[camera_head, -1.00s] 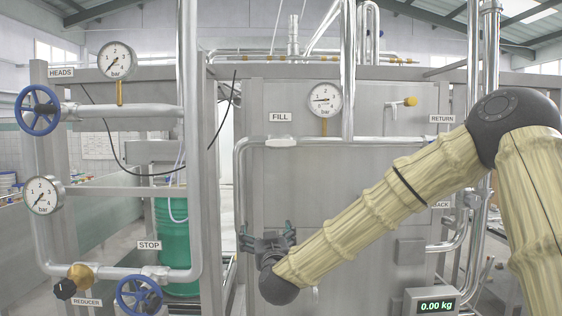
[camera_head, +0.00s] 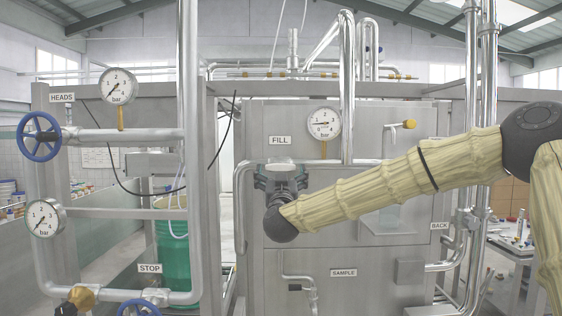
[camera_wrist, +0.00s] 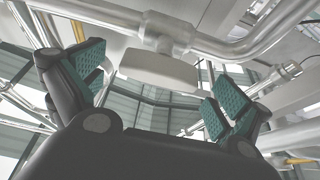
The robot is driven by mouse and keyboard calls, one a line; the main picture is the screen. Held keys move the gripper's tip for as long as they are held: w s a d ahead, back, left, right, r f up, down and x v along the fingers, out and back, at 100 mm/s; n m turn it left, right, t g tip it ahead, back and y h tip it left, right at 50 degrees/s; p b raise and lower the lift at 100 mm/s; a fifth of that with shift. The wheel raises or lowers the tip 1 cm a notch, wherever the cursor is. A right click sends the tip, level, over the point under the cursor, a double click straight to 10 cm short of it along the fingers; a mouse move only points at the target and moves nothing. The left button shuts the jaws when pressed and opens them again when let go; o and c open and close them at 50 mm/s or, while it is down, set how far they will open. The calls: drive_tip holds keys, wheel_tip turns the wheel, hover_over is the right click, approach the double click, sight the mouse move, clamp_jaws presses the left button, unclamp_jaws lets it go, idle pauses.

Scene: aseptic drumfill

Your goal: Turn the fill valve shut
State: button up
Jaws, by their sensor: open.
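The FILL label (camera_head: 280,140) is on the steel panel, above a horizontal pipe. The fill valve (camera_head: 281,166) sits on that pipe below the label, largely hidden by my gripper in the head view. In the wrist view, its pale flat handle (camera_wrist: 158,70) hangs under the pipe fitting. My gripper (camera_head: 281,176) is open and points up at the valve from below. In the wrist view my gripper (camera_wrist: 155,92) has its green-padded fingers wide apart, with the handle beyond and between them. No contact is visible.
A gauge (camera_head: 324,123) stands right of the label. Left are pipework with a blue handwheel (camera_head: 39,136), a STOP label (camera_head: 150,268) and a green drum (camera_head: 172,250). A SAMPLE label (camera_head: 343,272) and a small tap pipe (camera_head: 300,278) are below my gripper.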

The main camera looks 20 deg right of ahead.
sight(281, 168)
drive_tip(key=shift+p+x, duration=0.65)
drive_tip(key=shift+x, duration=1)
drive_tip(key=shift+f, duration=0.1)
drive_tip(key=c, duration=0.9)
